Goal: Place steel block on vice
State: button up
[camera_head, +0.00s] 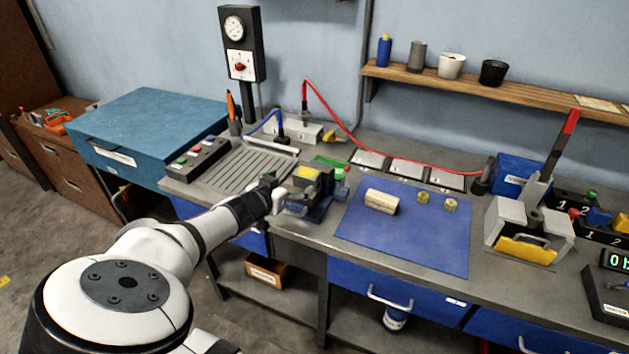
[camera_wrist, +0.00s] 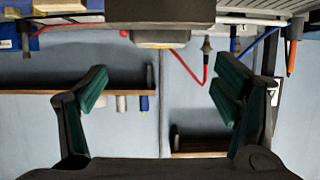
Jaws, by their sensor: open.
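My gripper (camera_wrist: 160,85) shows in the wrist view with its two dark green finger pads wide apart and nothing between them. In the head view my arm reaches to the dark blue vice (camera_head: 318,207) at the bench front; the gripper itself is hard to make out against it. A yellow-topped piece (camera_head: 307,172) shows at the top of the vice. In the wrist view a dark body with a pale yellow face (camera_wrist: 159,40) is at the top centre, beyond the fingers. I cannot tell whether this is the steel block. A tan block (camera_head: 381,201) lies on the blue mat.
The blue mat (camera_head: 400,240) has two small brass pieces (camera_head: 436,201) and much bare room. A grey fixture with a red-handled lever (camera_head: 528,215) stands to the right. A slotted plate (camera_head: 245,170) and button box (camera_head: 194,160) are left of the vice. A shelf (camera_head: 480,85) hangs behind.

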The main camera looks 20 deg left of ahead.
jog(key=w+d+r+m+g+h, duration=0.2)
jog(key=d+r+g, duration=0.15)
jog(key=d, duration=0.85)
jog(key=w+d+r+m+g+h, duration=0.15)
jog(key=d+r, duration=0.35)
jog(key=d, duration=0.8)
jog(key=s+d+r+g+y, duration=0.1)
jog(key=s+d+r+g, duration=0.1)
jog(key=s+d+r, duration=0.4)
jog(key=s+d+r+g+y, duration=0.1)
jog(key=s+d+r+g, duration=0.15)
jog(key=d, duration=0.55)
jog(key=s+d+r+n, duration=0.1)
jog(key=s+d+r, duration=0.1)
jog(key=s, duration=0.6)
jog(key=s+d+r+n+t+y, duration=0.1)
jog(key=s+d+r+n, duration=0.1)
jog(key=s, duration=0.6)
jog(key=s+d+r+n+y, duration=0.1)
jog(key=s+d+r, duration=0.3)
jog(key=s, duration=0.5)
jog(key=shift+r, duration=0.9)
jog(key=shift+w+t+y, duration=0.1)
jog(key=shift+t+y, duration=0.15)
